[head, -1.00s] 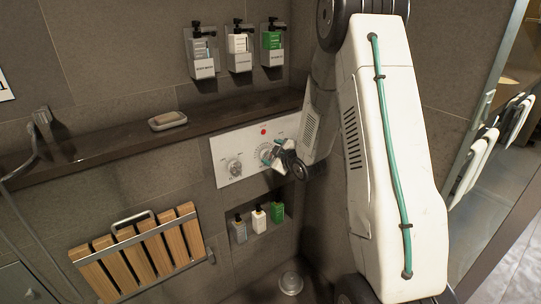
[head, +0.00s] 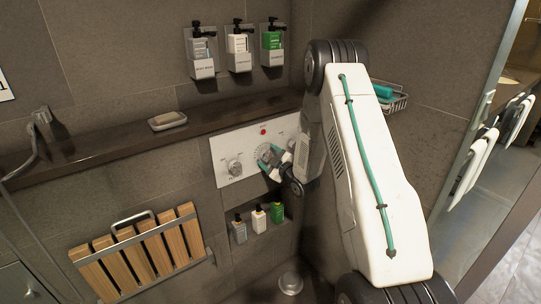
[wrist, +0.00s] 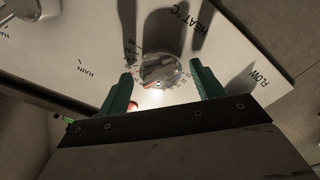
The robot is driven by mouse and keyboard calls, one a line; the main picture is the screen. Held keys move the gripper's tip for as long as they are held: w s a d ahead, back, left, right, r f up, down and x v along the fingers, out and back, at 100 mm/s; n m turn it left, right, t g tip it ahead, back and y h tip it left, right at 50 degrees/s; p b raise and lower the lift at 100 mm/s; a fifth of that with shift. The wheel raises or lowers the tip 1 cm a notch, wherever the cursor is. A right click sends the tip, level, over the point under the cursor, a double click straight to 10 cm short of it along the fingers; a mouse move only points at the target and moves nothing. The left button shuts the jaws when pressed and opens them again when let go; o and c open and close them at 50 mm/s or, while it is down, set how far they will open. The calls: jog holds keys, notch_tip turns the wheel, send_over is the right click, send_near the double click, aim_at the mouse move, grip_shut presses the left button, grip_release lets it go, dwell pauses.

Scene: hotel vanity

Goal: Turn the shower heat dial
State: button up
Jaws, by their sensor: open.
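The heat dial is a round silver knob (wrist: 158,72) on a white control panel (head: 225,145), with "HEAT °C" printed beside it in the wrist view. My gripper (wrist: 160,69) is open, its two green fingers on either side of the dial. A gap shows between the dial and each finger; I cannot tell how far the fingertips reach over it in depth. In the head view my gripper (head: 269,156) is at the middle of the panel and hides most of the dial.
Another knob (head: 235,167) is left on the panel. A dark ledge (head: 100,147) with a soap dish (head: 168,121) runs above. Below is a niche with small bottles (head: 258,218). Dispensers (head: 239,55) hang above, a folded wooden seat (head: 140,252) lower left, a wire basket (head: 390,97) right.

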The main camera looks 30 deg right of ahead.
jog(key=shift+w, duration=0.2)
jog(key=c, duration=1)
jog(key=shift+m, duration=0.4)
jog(key=m, duration=0.4)
jog(key=shift+d+m, duration=0.1)
jog(key=shift+m, duration=0.3)
jog(key=m, duration=0.5)
jog(key=shift+m, duration=0.3)
